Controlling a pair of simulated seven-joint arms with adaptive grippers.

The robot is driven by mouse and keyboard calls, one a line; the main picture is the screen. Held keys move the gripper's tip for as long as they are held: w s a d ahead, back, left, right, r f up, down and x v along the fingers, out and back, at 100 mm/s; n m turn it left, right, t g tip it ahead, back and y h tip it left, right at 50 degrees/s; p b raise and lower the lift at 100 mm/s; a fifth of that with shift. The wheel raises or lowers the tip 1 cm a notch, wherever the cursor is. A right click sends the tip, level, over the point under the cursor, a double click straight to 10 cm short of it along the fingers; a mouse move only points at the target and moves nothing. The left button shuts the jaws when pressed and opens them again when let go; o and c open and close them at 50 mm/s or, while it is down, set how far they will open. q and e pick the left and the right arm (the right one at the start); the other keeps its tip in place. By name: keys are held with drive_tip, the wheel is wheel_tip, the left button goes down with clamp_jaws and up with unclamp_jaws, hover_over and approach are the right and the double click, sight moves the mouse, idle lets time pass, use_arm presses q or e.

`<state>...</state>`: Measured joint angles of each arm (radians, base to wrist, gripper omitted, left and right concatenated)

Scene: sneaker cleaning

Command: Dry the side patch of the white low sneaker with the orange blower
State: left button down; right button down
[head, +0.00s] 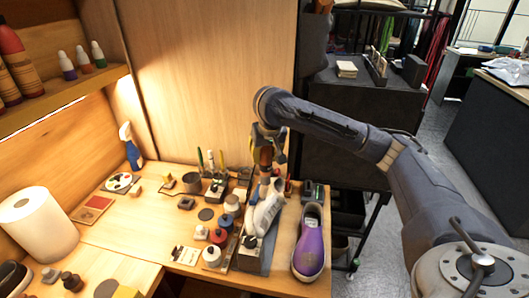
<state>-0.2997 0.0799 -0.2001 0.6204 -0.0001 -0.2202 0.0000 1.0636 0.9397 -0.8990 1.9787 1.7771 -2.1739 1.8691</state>
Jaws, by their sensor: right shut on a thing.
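The white low sneaker (264,216) leans on a dark grey stand (250,262) near the right end of the wooden bench. My right gripper (267,148) is above the far end of the sneaker, pointing down. It is shut on a small orange-brown thing, which looks like the orange blower (266,157). The blower's lower end is close above the sneaker; I cannot tell whether they touch. The side patch is too small to make out. My left gripper is out of view.
A purple sneaker (309,243) stands right of the white one, near the bench edge. Several small jars, including a blue one (226,222), crowd the left side. A spray bottle (131,147) and a paper roll (38,224) stand farther left.

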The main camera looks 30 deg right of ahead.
drive_tip(key=shift+w+d, duration=0.2)
drive_tip(key=shift+w, duration=0.05)
idle(0.4)
drive_tip(key=shift+w+d, duration=0.5)
drive_tip(key=shift+s+a, duration=1.4)
drive_tip(key=shift+s, duration=0.1)
idle(0.9)
wheel_tip(320, 180, up, 7)
idle(1.0)
idle(0.5)
